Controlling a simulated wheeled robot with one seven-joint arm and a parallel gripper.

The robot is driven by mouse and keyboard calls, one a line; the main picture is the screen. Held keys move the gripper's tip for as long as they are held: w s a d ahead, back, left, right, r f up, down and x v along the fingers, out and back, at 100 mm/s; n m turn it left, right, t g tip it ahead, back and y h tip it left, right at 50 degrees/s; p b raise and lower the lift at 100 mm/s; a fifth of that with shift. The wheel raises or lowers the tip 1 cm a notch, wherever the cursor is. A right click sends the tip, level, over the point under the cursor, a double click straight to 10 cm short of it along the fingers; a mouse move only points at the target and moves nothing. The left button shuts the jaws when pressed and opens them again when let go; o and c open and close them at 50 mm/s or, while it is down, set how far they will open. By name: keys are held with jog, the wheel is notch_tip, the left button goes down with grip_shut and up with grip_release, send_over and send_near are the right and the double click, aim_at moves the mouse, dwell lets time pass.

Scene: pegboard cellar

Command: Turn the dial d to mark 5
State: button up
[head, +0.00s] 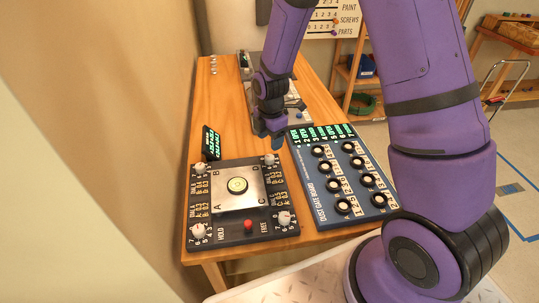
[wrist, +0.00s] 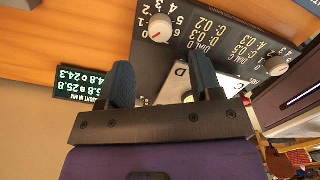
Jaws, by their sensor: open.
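The dial panel (head: 240,238) is a dark board with a white knob near each corner and a silver plate lettered A to D. Dial d (head: 269,159) is the far-right knob, by the letter D; in the wrist view it is the white knob (wrist: 158,28) with a red pointer line. Printed numbers ring it, but I cannot tell which mark the pointer meets. My gripper (head: 270,143) hangs close to dial d in the head view, partly hidden by my arm. In the wrist view its two blue fingers (wrist: 162,78) are apart with nothing between them, and dial d lies beyond them.
A small green-lit display (head: 211,143) stands behind the panel. The near-right knob (head: 284,219), a red button (head: 248,225) and a round level (head: 237,185) are on the panel. A blue board (head: 343,178) with several round knobs lies to the right on the wooden table.

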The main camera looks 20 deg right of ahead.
aim_at(270, 157)
notch_tip(270, 157, down, 8)
jog(key=shift+w+r, duration=0.1)
dwell(0.4)
jog(key=c, duration=0.9)
